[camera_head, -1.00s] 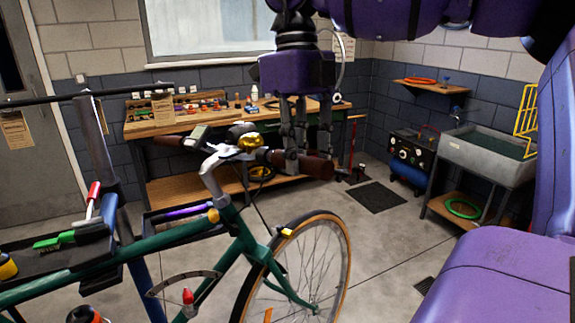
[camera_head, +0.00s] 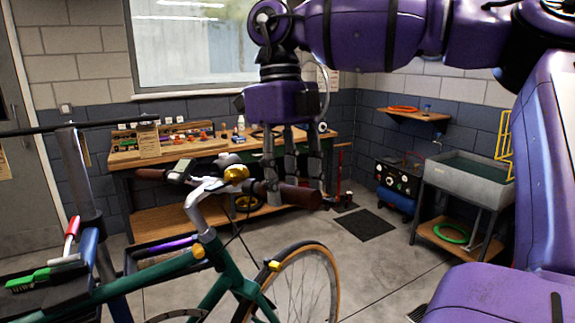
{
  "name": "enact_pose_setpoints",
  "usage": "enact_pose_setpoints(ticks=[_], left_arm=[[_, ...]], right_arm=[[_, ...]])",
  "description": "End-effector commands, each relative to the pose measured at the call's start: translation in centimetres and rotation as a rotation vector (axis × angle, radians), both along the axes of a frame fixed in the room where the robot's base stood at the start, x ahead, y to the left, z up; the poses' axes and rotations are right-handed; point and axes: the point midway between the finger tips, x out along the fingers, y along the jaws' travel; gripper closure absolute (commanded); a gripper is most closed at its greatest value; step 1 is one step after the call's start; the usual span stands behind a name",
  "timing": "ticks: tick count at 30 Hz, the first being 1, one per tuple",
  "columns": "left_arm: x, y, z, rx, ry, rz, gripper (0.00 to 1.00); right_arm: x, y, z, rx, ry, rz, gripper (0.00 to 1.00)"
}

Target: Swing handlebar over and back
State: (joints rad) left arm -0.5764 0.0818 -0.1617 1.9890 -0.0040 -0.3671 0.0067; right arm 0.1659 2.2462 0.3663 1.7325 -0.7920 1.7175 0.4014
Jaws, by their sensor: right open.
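The green bike's handlebar (camera_head: 195,208) has a silver stem, a brass bell (camera_head: 236,174) and two brown grips. The near-right brown grip (camera_head: 301,195) points right, and the other brown grip (camera_head: 149,174) points left. My right gripper (camera_head: 293,182) hangs down from above with its fingers apart at the right grip. One finger reaches down beside the bar, and the others show near the grip's outer part. I cannot tell whether they touch it. The front wheel (camera_head: 305,290) stands below. My left gripper is out of view.
A wooden workbench (camera_head: 180,155) with small parts stands behind the handlebar. A repair stand post (camera_head: 75,175) and a tool tray (camera_head: 45,275) are at left. A sink (camera_head: 467,182) stands at right. A dark mat (camera_head: 363,224) lies on open floor.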

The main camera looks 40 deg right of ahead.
Motion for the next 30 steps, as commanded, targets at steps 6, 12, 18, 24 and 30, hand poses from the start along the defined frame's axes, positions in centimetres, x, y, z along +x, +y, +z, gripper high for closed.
enact_pose_setpoints(ticks=[6, 12, 18, 24, 30], left_arm=[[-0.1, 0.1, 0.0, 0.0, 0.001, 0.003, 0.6], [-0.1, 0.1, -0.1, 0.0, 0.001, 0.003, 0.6], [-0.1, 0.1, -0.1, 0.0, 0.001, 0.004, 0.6], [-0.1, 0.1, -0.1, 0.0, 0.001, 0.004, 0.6], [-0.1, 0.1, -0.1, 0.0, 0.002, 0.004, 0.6]], right_arm=[[0.6, -0.2, 3.5, -0.004, -0.004, -0.003, 0.57], [1.3, -0.4, 7.7, -0.005, -0.003, -0.004, 0.57], [1.8, -0.6, 10.6, -0.002, -0.001, -0.002, 0.57], [1.9, -0.6, 11.6, 0.0, -0.001, 0.0, 0.57], [1.9, -0.6, 11.6, 0.0, -0.001, 0.0, 0.57]])
